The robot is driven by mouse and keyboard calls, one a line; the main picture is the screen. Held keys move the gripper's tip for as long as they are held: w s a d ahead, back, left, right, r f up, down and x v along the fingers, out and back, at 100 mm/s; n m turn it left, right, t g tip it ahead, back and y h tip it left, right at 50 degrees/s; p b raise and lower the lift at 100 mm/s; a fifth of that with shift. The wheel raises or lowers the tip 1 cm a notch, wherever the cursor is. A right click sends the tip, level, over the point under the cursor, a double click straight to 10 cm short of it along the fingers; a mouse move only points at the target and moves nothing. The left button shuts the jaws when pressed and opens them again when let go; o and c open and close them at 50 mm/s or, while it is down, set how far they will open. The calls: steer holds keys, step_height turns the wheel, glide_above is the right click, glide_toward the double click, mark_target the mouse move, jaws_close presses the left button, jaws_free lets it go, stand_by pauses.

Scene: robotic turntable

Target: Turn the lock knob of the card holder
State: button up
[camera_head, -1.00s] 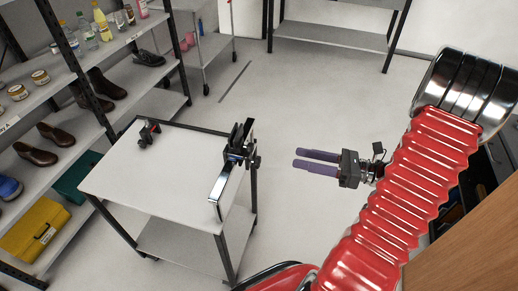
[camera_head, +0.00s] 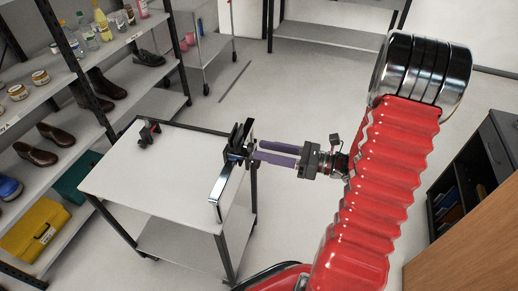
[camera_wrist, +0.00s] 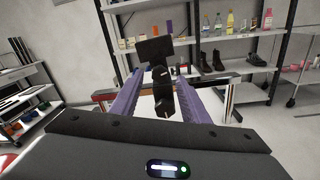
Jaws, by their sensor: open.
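The black card holder (camera_head: 237,140) stands upright at the right edge of the white-topped cart (camera_head: 150,185). A shiny metal bar (camera_head: 220,188) runs from it along that edge. My gripper (camera_head: 259,151) is open just to the right of the holder, its two purple fingers pointing left at it. In the wrist view, the dark holder parts (camera_wrist: 162,95) show between the open fingers, with a square black plate (camera_wrist: 153,50) above. The lock knob cannot be told apart clearly from the other dark parts. I cannot tell whether either finger touches anything.
A small black and red device (camera_head: 148,132) sits at the cart's far left corner. A shelf rack (camera_head: 75,130) with shoes, jars and bottles stands on the left. A dark cabinet (camera_head: 470,175) is at the right. The floor behind the cart is clear.

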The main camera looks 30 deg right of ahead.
mark_target(249, 147)
steer(key=shift+x, duration=1.3)
steer(key=shift+c, duration=0.5)
jaws_close()
steer(key=shift+n, duration=0.5)
steer(key=n, duration=0.2)
steer(key=shift+n, duration=2.3)
